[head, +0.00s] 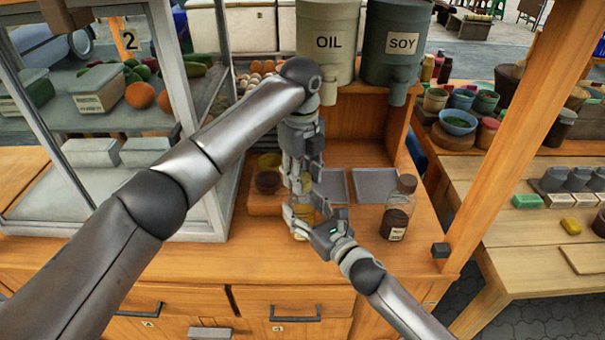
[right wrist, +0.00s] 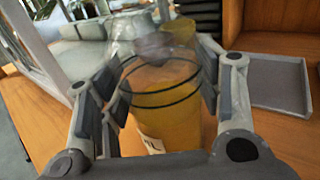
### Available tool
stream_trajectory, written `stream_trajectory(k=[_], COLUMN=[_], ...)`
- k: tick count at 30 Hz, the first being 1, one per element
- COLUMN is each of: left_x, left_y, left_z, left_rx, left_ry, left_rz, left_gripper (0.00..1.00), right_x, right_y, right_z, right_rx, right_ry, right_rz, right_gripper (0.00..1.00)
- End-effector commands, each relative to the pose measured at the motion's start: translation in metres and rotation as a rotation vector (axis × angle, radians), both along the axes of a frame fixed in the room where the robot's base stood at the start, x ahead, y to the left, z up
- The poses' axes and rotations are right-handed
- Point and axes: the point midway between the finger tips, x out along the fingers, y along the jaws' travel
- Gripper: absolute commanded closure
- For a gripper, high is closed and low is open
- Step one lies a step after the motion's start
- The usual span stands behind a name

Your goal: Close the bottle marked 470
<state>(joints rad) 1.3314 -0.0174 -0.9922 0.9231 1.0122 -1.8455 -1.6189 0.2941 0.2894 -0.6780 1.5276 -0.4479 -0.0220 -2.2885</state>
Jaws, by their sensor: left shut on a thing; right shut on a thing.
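A clear bottle of orange-yellow liquid (right wrist: 165,100) stands upright between the fingers of my right gripper (right wrist: 165,105). Part of a pale label (right wrist: 151,145) shows low on it, but I cannot read a number. In the head view my right gripper (head: 303,213) is shut around this bottle, mostly hidden by the arms. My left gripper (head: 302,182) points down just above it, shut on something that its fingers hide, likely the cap. A dark, blurred piece (right wrist: 154,46) shows at the bottle's top; I cannot tell whether it is seated.
A bottle with dark contents and a label (head: 397,212) stands to the right on the wooden counter. Two grey trays (head: 375,184) lie behind. OIL (head: 328,20) and SOY (head: 398,22) containers stand above; a glass case (head: 215,232) is left.

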Motion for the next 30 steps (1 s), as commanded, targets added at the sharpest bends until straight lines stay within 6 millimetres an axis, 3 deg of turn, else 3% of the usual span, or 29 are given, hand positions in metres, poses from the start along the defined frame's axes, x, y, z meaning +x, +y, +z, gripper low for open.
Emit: stream_trajectory(k=[21, 30], left_x=[0.0011, 0.0015], left_y=[0.0016, 0.0019], left_z=[0.0005, 0.0004], left_rx=[0.001, 0.000], left_ry=[-0.001, -0.002], left_rz=[-1.177, -1.382], left_gripper=[0.69, 0.69], right_x=[0.0000, -0.0002], right_y=[-0.0006, -0.0006], right_z=[-0.0014, -0.0015], right_rx=[-0.001, -0.001], right_ry=[0.003, 0.003], right_rz=[-0.001, -0.001], right_gripper=[1.00, 1.00])
